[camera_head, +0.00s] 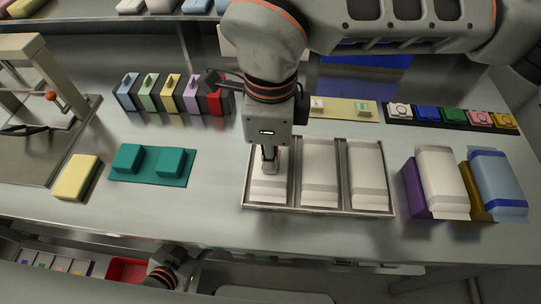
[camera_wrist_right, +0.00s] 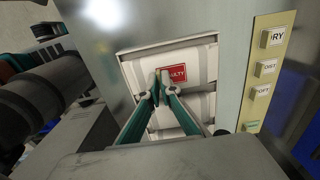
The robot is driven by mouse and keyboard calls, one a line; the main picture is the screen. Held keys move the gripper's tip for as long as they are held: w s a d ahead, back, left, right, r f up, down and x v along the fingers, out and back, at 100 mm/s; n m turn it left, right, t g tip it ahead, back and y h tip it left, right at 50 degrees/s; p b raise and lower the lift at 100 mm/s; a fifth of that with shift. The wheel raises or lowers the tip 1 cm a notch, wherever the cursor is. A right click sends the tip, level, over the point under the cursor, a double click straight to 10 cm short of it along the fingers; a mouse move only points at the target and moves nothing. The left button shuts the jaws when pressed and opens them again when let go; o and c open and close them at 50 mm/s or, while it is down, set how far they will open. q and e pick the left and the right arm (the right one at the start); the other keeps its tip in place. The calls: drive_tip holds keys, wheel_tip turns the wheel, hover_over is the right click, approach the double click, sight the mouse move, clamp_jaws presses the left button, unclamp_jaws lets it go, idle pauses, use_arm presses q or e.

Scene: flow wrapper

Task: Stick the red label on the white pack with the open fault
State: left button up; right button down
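Three white packs lie side by side in a metal tray (camera_head: 318,211): a left pack (camera_head: 268,190), a middle pack (camera_head: 319,170) and a right pack (camera_head: 367,170). My right gripper (camera_head: 269,168) points down at the left pack. In the right wrist view its fingertips (camera_wrist_right: 160,76) are close together at the left edge of the red label (camera_wrist_right: 176,74), which reads "ULTY" with its start hidden. The label is over the white pack; whether it is stuck down is unclear. I cannot tell which pack has the open fault. My left gripper (camera_head: 190,263) is low, below the table edge.
A row of coloured label holders (camera_head: 172,92) stands behind left. A teal fixture (camera_head: 152,178) and yellow pack (camera_head: 76,177) lie left. Coloured packs (camera_head: 497,185) stand right of the tray. A strip of lettered buttons (camera_wrist_right: 265,70) is behind the tray.

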drive_tip(key=c, duration=2.2)
unclamp_jaws()
wheel_tip(320, 180, up, 12)
